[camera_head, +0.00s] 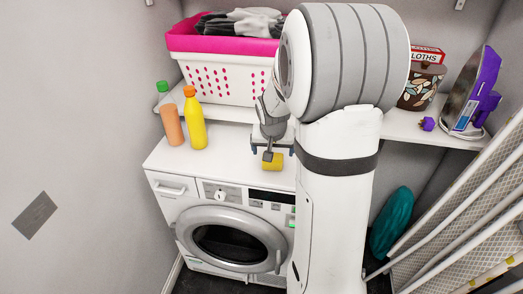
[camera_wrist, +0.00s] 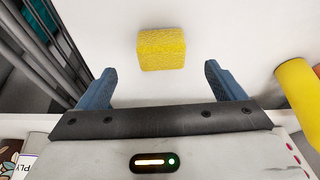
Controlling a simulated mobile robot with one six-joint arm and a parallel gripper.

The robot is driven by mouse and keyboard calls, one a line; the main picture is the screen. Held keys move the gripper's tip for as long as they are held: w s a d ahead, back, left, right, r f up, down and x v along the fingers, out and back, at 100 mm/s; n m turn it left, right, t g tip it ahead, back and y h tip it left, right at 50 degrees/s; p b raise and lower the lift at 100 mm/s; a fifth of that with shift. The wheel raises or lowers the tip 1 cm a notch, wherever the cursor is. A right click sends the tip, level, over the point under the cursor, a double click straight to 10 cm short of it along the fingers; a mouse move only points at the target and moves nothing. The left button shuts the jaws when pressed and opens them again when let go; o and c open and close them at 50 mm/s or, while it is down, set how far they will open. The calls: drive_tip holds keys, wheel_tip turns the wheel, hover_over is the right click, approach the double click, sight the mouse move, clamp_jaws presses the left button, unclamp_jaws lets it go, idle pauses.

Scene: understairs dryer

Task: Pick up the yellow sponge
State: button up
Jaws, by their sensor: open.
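The yellow sponge (camera_head: 272,161) lies on the white top of the dryer (camera_head: 225,165), near its front edge. In the wrist view the sponge (camera_wrist: 161,48) sits ahead of my fingertips, roughly midway between them and a little beyond. My gripper (camera_head: 271,150) hangs over the dryer top, just above and behind the sponge. In the wrist view my gripper (camera_wrist: 163,80) is open, with its two blue-grey fingers wide apart and nothing between them. The exact height gap to the sponge cannot be told.
A yellow bottle (camera_head: 194,121) and an orange-brown bottle (camera_head: 171,122) stand at the left. Behind is a shelf (camera_head: 400,127) with a pink-rimmed laundry basket (camera_head: 222,70), a patterned pot (camera_head: 421,87) and a purple iron (camera_head: 474,95). An ironing board (camera_head: 470,200) leans at right.

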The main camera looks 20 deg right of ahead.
drive_tip(key=shift+w+d+f, duration=0.3)
drive_tip(key=shift+w+f, duration=0.05)
drive_tip(key=shift+f, duration=0.25)
drive_tip(key=shift+w+d+f, duration=0.25)
drive_tip(key=shift+w+f, duration=0.05)
drive_tip(key=shift+f, duration=0.3)
drive_tip(key=shift+w+p+x, duration=0.2)
drive_tip(key=shift+p+x, duration=0.1)
drive_tip(key=shift+x, duration=2.6)
drive_tip(key=shift+a, duration=0.2)
drive_tip(key=shift+c, duration=0.4)
drive_tip(key=c, duration=1)
drive_tip(key=shift+r, duration=0.1)
wheel_tip(320, 180, up, 10)
